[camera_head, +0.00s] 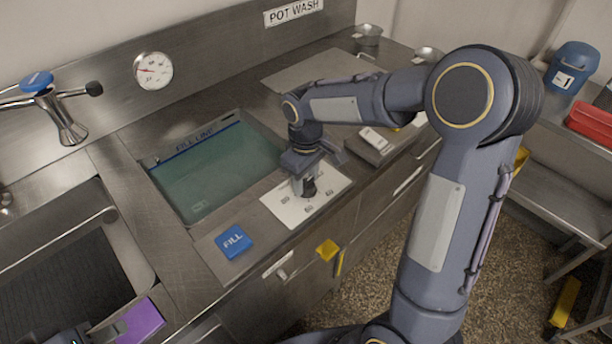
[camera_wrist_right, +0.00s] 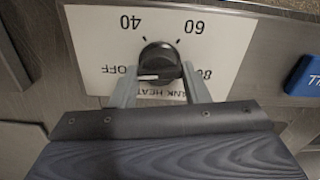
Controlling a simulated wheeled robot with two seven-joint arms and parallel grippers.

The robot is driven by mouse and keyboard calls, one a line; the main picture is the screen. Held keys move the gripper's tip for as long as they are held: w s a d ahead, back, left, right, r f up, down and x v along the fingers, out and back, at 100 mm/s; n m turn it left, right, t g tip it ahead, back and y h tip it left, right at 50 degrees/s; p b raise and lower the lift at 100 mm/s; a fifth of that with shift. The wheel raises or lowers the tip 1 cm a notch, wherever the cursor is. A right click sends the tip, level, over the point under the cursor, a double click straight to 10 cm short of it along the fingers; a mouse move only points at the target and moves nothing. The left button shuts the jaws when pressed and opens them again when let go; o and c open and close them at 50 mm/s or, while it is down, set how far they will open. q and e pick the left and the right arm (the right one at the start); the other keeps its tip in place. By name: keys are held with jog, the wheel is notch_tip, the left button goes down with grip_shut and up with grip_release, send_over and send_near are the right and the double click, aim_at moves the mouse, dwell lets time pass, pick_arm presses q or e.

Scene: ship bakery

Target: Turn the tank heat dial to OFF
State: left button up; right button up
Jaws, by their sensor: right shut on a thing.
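The tank heat dial is a black knob (camera_wrist_right: 160,62) on a white plate (camera_head: 283,208) beside the water tank. My right gripper (camera_head: 308,187) comes down on it from above and hides most of it in the head view. In the right wrist view, my right gripper's fingers (camera_wrist_right: 158,88) are shut on the knob, one on each side. The knob's white pointer points left, towards the OFF mark (camera_wrist_right: 127,69). Marks 40, 60 and 80 also show. My left gripper (camera_head: 104,328) is partly in view at the bottom left, beside a purple block (camera_head: 141,322); its grip is unclear.
The water-filled tank (camera_head: 215,175) lies left of the plate. A blue FILL button (camera_head: 234,242) sits in front of the tank. A round gauge (camera_head: 153,70) is on the back wall, and a blue-topped tap (camera_head: 62,115) stands at the left. A yellow handle (camera_head: 328,250) juts from the front.

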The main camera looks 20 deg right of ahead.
aim_at(306, 181)
jog(key=shift+n, duration=0.6)
jog(key=o, duration=1)
notch_tip(306, 181, up, 8)
jog(key=shift+f, duration=0.1)
jog(key=shift+s, duration=0.1)
jog(key=s+m+t+y, duration=0.1)
jog(key=s+m+t, duration=0.1)
jog(key=s, duration=0.5)
jog(key=s+m+t+y, duration=0.1)
jog(key=s+m, duration=0.2)
jog(key=s, duration=0.4)
jog(key=s+a+m+t+y, duration=0.1)
jog(key=s+m+t, duration=0.1)
jog(key=s, duration=0.5)
jog(key=shift+s+m+t+y, duration=0.3)
jog(key=shift+s+m+y, duration=0.1)
jog(key=shift+m, duration=0.4)
